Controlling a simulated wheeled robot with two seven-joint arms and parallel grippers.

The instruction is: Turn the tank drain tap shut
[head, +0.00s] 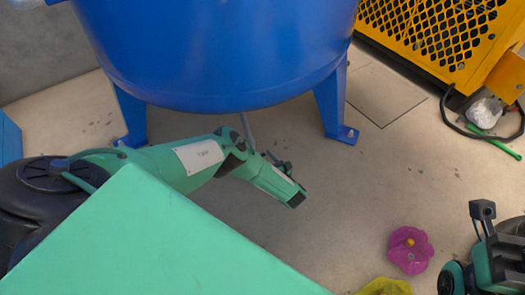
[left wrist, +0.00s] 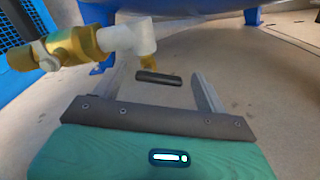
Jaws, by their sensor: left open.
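The blue tank (head: 220,45) stands on legs at the top of the head view. A thin grey pipe (head: 247,130) comes down below it beside my left arm. In the left wrist view, a brass tap body (left wrist: 78,44) with a pale handle-like part (left wrist: 45,56) joins a white elbow (left wrist: 140,36). A brass stub (left wrist: 148,62) shows below the elbow. My left gripper (left wrist: 160,72) is open, its fingers apart near the elbow. A small dark bar (left wrist: 158,78) shows between the fingers; I cannot tell whether it is the tap's lever or whether anything touches.
Blue tank legs (head: 335,105) stand on the floor near my left arm. A yellow mesh-sided machine (head: 430,35), a dark hose and a green rod (head: 495,143) are at upper right. A magenta flower-shaped thing (head: 409,250) and a yellow one (head: 385,287) lie at lower right.

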